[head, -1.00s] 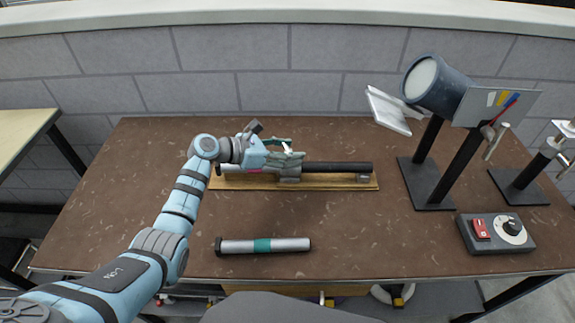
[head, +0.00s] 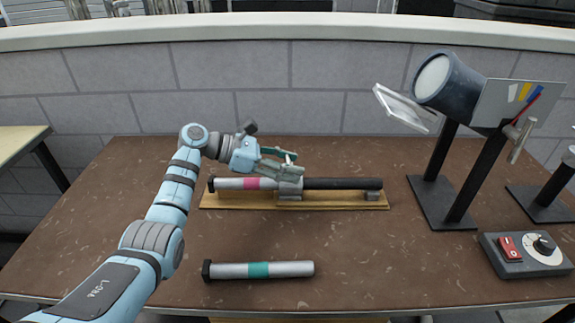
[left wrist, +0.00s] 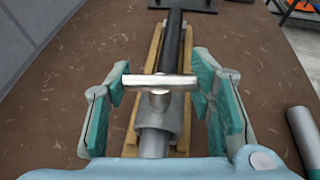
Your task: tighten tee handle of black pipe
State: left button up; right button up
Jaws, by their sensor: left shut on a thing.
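The black pipe (head: 345,184) lies level on a wooden board (head: 335,203) and runs into a grey collar (head: 290,183). A silver tube with a pink band (head: 233,184) enters the collar from the left. The silver tee handle (left wrist: 160,82) stands on top of the collar, its bar crosswise to the pipe in the left wrist view. My left gripper (head: 289,161) is over the collar and shut on the tee handle, with one teal-padded finger at each end of the bar. In the head view the fingers partly hide the handle. My right gripper is not in view.
A loose silver tube with a teal band (head: 258,270) lies in front of the board. A lamp on a stand (head: 448,83) and a control box with a red switch and a knob (head: 525,254) stand at the right. The brown tabletop (head: 370,250) between is clear.

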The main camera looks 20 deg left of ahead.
pick_arm(q)
jog(key=o, duration=1.2)
jog(key=shift+d+f, duration=0.1)
jog(key=v, duration=1.2)
